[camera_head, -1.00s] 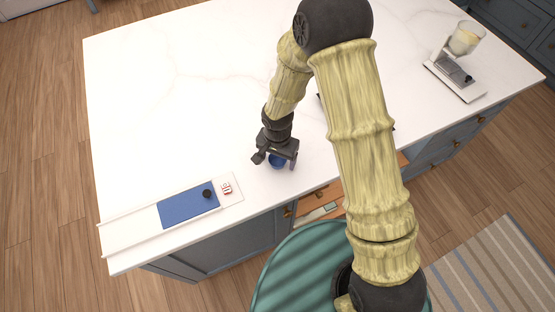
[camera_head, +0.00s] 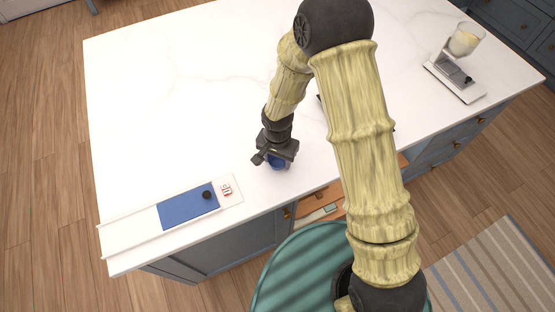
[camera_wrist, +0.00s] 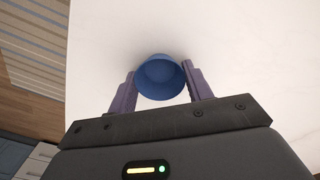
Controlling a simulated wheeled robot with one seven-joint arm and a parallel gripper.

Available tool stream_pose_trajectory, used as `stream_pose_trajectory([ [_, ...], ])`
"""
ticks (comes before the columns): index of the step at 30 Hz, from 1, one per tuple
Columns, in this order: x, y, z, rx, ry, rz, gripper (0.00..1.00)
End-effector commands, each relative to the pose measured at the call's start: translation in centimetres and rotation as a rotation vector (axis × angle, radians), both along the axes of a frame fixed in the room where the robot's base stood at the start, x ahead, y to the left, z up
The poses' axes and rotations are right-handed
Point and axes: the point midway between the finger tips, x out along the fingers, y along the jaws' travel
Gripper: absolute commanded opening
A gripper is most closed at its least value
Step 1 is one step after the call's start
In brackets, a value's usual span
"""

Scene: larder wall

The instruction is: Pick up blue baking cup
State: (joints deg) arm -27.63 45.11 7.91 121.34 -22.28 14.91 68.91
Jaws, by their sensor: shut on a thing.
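The blue baking cup (camera_wrist: 160,78) is round and open at the top, and I look down into it in the wrist view. One finger of my gripper (camera_wrist: 160,92) is on each side of it, and the gripper is shut on the cup. In the head view the cup (camera_head: 277,163) shows partly below my gripper (camera_head: 274,160), over the white counter near its front edge. The fingers hide part of the cup there. I cannot tell whether the cup touches the counter.
A white board with a sliding blue panel (camera_head: 182,212) and black knob lies at the counter's front left. A stand mixer-like device (camera_head: 455,74) with a clear bowl stands at the back right. An open drawer (camera_head: 322,206) is below the front edge. The counter's left is clear.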

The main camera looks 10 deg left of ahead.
Motion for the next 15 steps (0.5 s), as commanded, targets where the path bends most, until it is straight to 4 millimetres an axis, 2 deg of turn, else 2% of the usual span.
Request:
stream_pose_trajectory([
  [8,0.1,0.0,2.5,0.003,-0.004,-0.002,0.28],
  [15,0.2,0.0,6.8,0.004,-0.006,-0.002,0.28],
])
